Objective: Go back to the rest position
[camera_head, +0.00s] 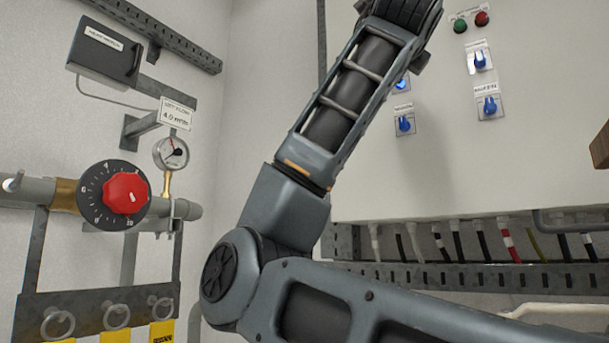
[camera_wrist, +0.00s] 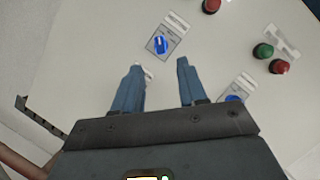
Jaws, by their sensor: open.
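My gripper (camera_wrist: 157,85) shows in the wrist view with its two fingers apart and nothing between them. It faces the pale control cabinet panel (camera_wrist: 90,60). A blue rotary switch (camera_wrist: 160,44) on a labelled plate lies just beyond the fingertips, apart from them as far as I can tell. In the head view my arm rises across the middle, and the gripper is out of the picture at the top. The cabinet (camera_head: 440,160) stands behind the arm.
In the head view, blue switches (camera_head: 404,124) and green and red buttons (camera_head: 471,23) sit on the cabinet. Cables (camera_head: 480,242) run below it. At left are a red-centred dial (camera_head: 125,193), a gauge (camera_head: 171,152), a pipe (camera_head: 187,210) and yellow tags (camera_head: 162,332) on rings.

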